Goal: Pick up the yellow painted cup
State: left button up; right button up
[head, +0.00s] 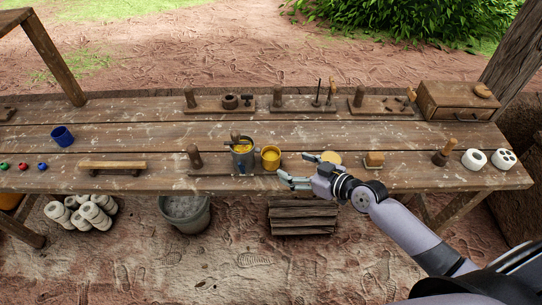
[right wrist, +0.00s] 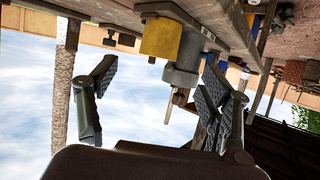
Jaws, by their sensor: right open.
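The yellow painted cup (head: 270,159) stands upright on the wooden bench near its front edge. A grey cup (head: 242,158) with yellow in its top stands just left of it. My right gripper (head: 294,170) is open and empty, just right of the yellow cup, with its fingers pointing left. In the right wrist view, which is upside down, the yellow cup (right wrist: 160,38) and the grey cup (right wrist: 184,64) appear beyond the spread fingers (right wrist: 155,85). The gripper is apart from the cup. My left gripper is not in view.
A yellow round item (head: 331,158) lies behind my right gripper. A small wooden block tool (head: 374,159) is to its right. A wooden post (head: 195,157) stands left of the grey cup. A blue cup (head: 62,136) is far left. A bucket (head: 185,213) stands below the bench.

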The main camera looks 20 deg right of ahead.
aim_at(278, 160)
jog(key=p+x, duration=0.1)
jog(key=x, duration=0.8)
jog(key=shift+w+a+f, duration=0.15)
jog(key=shift+w+f, duration=0.1)
jog(key=shift+w, duration=0.05)
jog(key=shift+c, duration=0.5)
jog(key=c, duration=1.3)
jog(key=shift+r, duration=0.1)
